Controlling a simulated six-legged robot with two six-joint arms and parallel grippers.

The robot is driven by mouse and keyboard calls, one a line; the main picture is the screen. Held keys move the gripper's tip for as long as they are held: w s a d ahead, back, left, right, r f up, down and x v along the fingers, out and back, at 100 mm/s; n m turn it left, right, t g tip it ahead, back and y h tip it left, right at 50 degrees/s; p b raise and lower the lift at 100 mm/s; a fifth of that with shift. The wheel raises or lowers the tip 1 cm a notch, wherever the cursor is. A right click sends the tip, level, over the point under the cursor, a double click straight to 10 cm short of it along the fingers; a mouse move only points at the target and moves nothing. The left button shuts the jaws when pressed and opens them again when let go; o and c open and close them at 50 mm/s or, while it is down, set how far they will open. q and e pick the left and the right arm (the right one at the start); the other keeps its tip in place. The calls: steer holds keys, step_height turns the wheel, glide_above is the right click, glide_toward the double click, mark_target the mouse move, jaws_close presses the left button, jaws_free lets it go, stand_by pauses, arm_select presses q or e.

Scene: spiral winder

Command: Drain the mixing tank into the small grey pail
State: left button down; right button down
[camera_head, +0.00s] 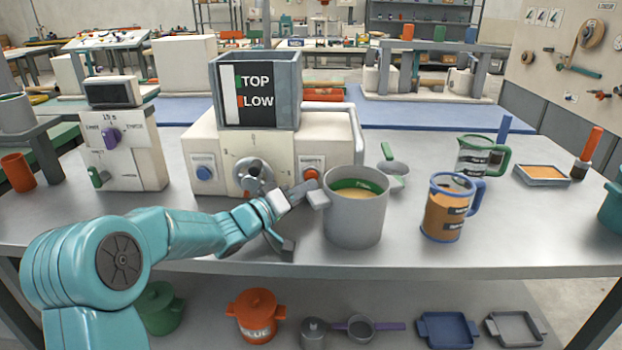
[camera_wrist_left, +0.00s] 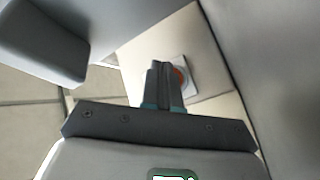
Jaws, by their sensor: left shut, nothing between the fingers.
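The mixing tank (camera_head: 285,85) is a grey open-topped box marked TOP and LOW, standing on a cream machine (camera_head: 225,140). A grey round valve or spout (camera_head: 257,178) is on the machine's front. A red button (camera_head: 311,168) is right of it, and it shows as an orange-red disc (camera_wrist_left: 181,76) in the wrist view. My left gripper (camera_head: 303,190) is shut and empty, its fingertips (camera_wrist_left: 163,66) close to that button; I cannot tell whether they touch. A grey two-handled pot (camera_head: 355,222) with yellowish liquid and a green band inside stands just right of the gripper.
A blue-handled jug (camera_head: 442,215) and a green-handled jug (camera_head: 478,158) stand to the right. A blue button (camera_head: 204,173) and a timer box (camera_head: 125,155) are to the left. The shelf below holds an orange pot (camera_head: 257,312) and a small grey lidded pot (camera_head: 313,333).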

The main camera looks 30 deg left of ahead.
arm_select(q)
steer(key=shift+s+d+b, duration=0.2)
steer(key=shift+s+d, duration=0.25)
steer(key=shift+s, duration=0.25)
steer(key=shift+s+d+b, duration=0.25)
steer(key=shift+s+d, duration=0.15)
steer(key=shift+s, duration=0.35)
steer(key=shift+s+d+b, duration=0.2)
steer(key=shift+s+d, duration=0.25)
steer(key=shift+s, duration=0.25)
